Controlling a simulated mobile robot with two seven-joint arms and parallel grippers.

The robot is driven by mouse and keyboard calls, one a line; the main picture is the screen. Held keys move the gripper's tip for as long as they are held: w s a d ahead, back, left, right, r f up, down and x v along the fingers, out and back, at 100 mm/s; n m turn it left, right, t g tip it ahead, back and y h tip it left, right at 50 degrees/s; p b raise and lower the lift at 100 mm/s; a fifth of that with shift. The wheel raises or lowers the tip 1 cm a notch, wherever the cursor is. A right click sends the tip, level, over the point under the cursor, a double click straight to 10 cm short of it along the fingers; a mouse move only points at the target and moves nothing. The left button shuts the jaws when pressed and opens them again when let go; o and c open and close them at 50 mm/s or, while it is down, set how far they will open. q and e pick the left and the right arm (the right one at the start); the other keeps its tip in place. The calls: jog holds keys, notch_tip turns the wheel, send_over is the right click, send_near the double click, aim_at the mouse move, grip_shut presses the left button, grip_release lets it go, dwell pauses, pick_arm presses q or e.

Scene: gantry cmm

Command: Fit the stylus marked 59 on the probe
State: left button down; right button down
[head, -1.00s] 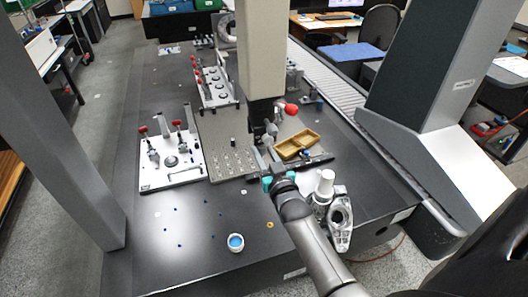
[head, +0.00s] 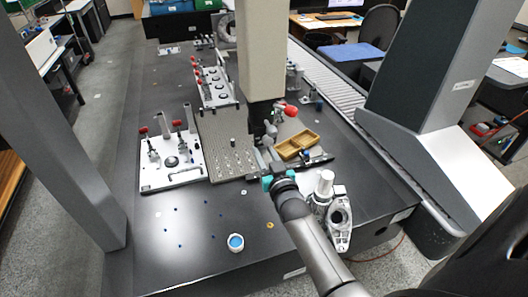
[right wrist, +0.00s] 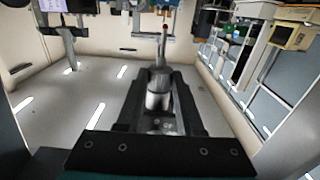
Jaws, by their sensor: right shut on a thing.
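My right gripper (head: 262,157) reaches in from the lower right and is just below the dark probe head (head: 262,112), which hangs under the beige column. In the right wrist view my right gripper (right wrist: 158,108) is shut on a metallic stylus (right wrist: 158,85), which stands upright between the fingers with a small red tip at its top. I cannot read a number on it. In the head view the held stylus is too small to tell from the gripper and probe, and I cannot tell whether it touches the probe. My left gripper is not in view.
A grey perforated plate (head: 210,150) with several small pins lies below the probe. A yellow tray (head: 297,145) is right of it. White fixture plates with red-handled clamps (head: 160,182) stand left and behind. A metal casting (head: 340,222) stands near my right arm.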

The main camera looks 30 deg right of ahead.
jog(key=shift+f, duration=0.1)
jog(key=shift+c, duration=2.3)
grip_release()
jog(key=shift+s, duration=0.1)
jog(key=v, duration=1.5)
jog(key=shift+s+f, duration=0.1)
jog(key=s+a+f+n+g+y+b, duration=0.1)
jog(key=s+a+f+g+b, duration=0.2)
jog(key=f, duration=0.8)
jog(key=s+a+f+g+y+b, duration=0.2)
jog(key=s+a+f, duration=0.1)
jog(key=f, duration=0.9)
jog(key=s+a+f+n+g+y+b, duration=0.1)
jog(key=s+a+f+g+b, duration=0.15)
jog(key=f, duration=0.85)
jog(key=s+f+n+g+b, duration=0.3)
jog(key=s+f+g+b, duration=0.4)
jog(key=s+f, duration=1.4)
jog(key=s+g, duration=0.2)
jog(key=shift+s+a+f, duration=0.25)
jog(key=shift+s, duration=0.1)
